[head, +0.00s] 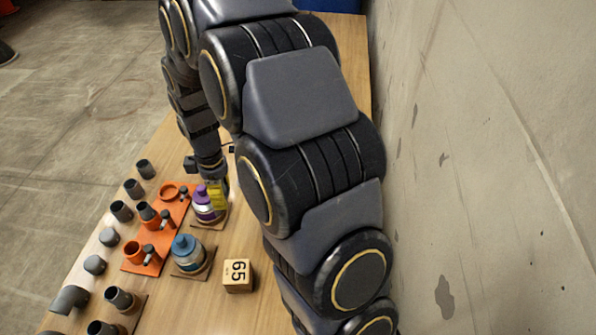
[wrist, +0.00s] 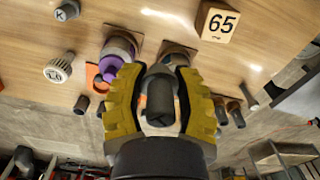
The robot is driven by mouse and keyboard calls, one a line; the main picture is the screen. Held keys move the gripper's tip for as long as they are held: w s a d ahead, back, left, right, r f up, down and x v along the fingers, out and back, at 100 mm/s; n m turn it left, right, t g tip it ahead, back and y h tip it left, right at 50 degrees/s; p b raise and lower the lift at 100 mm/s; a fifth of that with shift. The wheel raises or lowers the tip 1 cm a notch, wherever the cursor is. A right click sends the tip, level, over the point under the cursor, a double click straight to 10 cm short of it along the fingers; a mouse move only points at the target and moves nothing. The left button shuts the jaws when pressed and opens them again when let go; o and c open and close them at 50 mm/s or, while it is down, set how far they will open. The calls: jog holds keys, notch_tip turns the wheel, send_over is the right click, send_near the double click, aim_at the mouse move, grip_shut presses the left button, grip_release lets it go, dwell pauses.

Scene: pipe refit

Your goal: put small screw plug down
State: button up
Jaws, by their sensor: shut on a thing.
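My gripper (head: 217,194) is low over the table, beside the purple-topped fitting in the head view. In the wrist view its yellow fingers (wrist: 160,92) are closed around a dark grey rounded plug (wrist: 160,100), which I take to be the small screw plug. Its far end and what lies beneath it are hidden. In the head view the plug cannot be made out behind the fingers. I cannot tell whether it touches anything below.
The purple-topped fitting (head: 204,212) and a blue-topped fitting (head: 187,252) stand on square boards. An orange rack (head: 137,260) holds pipe parts to their left, with several loose grey pieces beyond. A wooden block marked 65 (head: 238,276) stands in front. Bare wood lies around the block.

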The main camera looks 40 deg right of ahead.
jog(key=s+d+m, duration=0.5)
jog(key=d, duration=0.7)
jog(key=s+d+m, duration=0.5)
jog(key=d, duration=0.7)
jog(key=f, duration=0.4)
jog(key=shift+w+a+f, duration=0.1)
jog(key=shift+w+f, duration=0.2)
jog(key=shift+f, duration=0.1)
jog(key=w+d+f, duration=0.9)
jog(key=shift+w+d+f, duration=0.1)
jog(key=shift+w+f, duration=0.05)
jog(key=shift+w, duration=0.1)
jog(key=shift+w+d+f, duration=0.15)
jog(key=shift+f, duration=0.2)
jog(key=shift+w+f, duration=0.1)
jog(key=shift+f, duration=1.5)
jog(key=shift+f, duration=0.15)
